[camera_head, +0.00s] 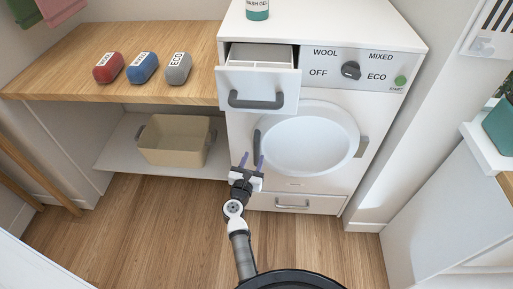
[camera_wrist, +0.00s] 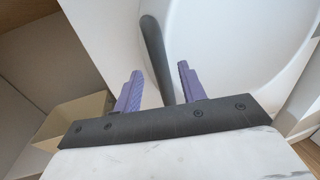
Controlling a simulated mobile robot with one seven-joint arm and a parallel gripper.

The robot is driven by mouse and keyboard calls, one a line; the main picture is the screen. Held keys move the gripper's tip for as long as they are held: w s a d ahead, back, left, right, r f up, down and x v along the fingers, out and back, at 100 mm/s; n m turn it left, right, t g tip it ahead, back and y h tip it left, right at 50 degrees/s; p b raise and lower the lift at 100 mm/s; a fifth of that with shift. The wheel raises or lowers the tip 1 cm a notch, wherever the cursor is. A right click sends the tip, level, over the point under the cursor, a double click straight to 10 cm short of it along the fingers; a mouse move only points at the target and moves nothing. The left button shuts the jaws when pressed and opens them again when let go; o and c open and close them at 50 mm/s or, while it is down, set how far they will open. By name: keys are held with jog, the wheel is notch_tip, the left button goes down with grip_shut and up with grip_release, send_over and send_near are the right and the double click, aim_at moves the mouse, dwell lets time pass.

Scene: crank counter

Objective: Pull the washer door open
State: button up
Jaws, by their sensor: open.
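The washer (camera_head: 290,195) is white, with a round pale door (camera_head: 312,142) on its front that looks closed. A dark vertical handle (camera_head: 257,147) is on the door's left side. My gripper (camera_head: 251,160) is at the handle's lower end, fingers pointing at the washer. In the wrist view the two purple fingers (camera_wrist: 157,88) are open, with the dark handle (camera_wrist: 156,55) passing between them. Gaps show on both sides of the handle, wider on the left, and I see no contact. The door (camera_wrist: 225,45) fills the right of that view.
The detergent drawer (camera_head: 258,80) above the door is pulled out. A dial (camera_head: 351,70) and green start button (camera_head: 400,80) are at upper right. Several cartridges (camera_head: 142,67) lie on the wooden counter (camera_head: 190,40). A beige bin (camera_head: 172,140) sits on the shelf below. The floor (camera_head: 150,235) in front is clear.

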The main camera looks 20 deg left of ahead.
aim_at(256, 152)
jog(key=w, duration=0.5)
jog(key=shift+w+a, duration=0.15)
jog(key=shift+a, duration=0.1)
grip_shut()
